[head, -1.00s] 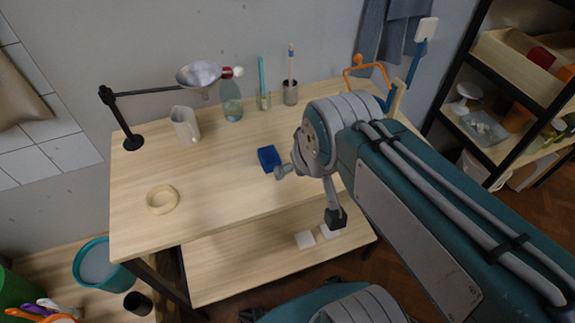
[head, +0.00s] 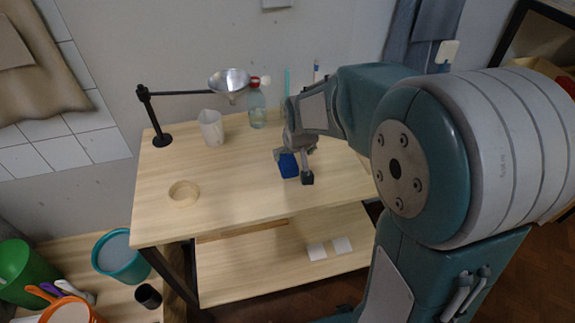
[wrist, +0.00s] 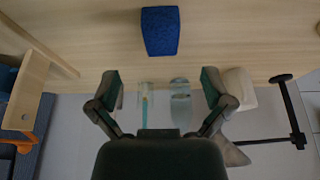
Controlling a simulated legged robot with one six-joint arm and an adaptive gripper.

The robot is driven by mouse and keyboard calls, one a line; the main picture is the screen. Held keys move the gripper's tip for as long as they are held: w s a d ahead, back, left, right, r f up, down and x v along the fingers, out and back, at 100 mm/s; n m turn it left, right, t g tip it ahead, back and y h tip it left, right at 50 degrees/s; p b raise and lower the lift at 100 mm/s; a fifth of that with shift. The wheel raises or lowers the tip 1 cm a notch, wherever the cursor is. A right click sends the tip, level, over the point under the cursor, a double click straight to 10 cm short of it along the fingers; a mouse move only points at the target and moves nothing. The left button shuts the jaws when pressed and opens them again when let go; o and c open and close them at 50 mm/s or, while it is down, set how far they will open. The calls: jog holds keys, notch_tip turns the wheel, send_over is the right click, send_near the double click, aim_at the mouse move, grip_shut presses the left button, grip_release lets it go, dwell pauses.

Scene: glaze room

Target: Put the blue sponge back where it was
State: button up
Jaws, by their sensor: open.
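The blue sponge (head: 288,168) lies on the wooden table (head: 235,187), right of its middle. It also shows in the wrist view (wrist: 160,32), at the top centre, beyond the fingertips. My gripper (head: 293,166) is open over the table, close to the sponge and partly in front of it in the head view. In the wrist view my gripper (wrist: 160,82) has its two fingers spread wide with nothing between them. I cannot tell how high the fingers are above the table.
A funnel on a black stand (head: 161,140), a pale jug (head: 211,128) and a bottle (head: 257,108) stand along the back. A wooden ring (head: 184,194) lies at the left. White tiles (head: 317,250) lie on the lower shelf. The table's front left is mostly clear.

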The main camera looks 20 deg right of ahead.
aim_at(289, 165)
jog(key=x, duration=0.8)
jog(key=shift+w+a+f, duration=0.1)
jog(key=shift+w+f, duration=0.1)
jog(key=shift+w, duration=0.2)
jog(key=shift+s, duration=0.1)
jog(key=c, duration=1)
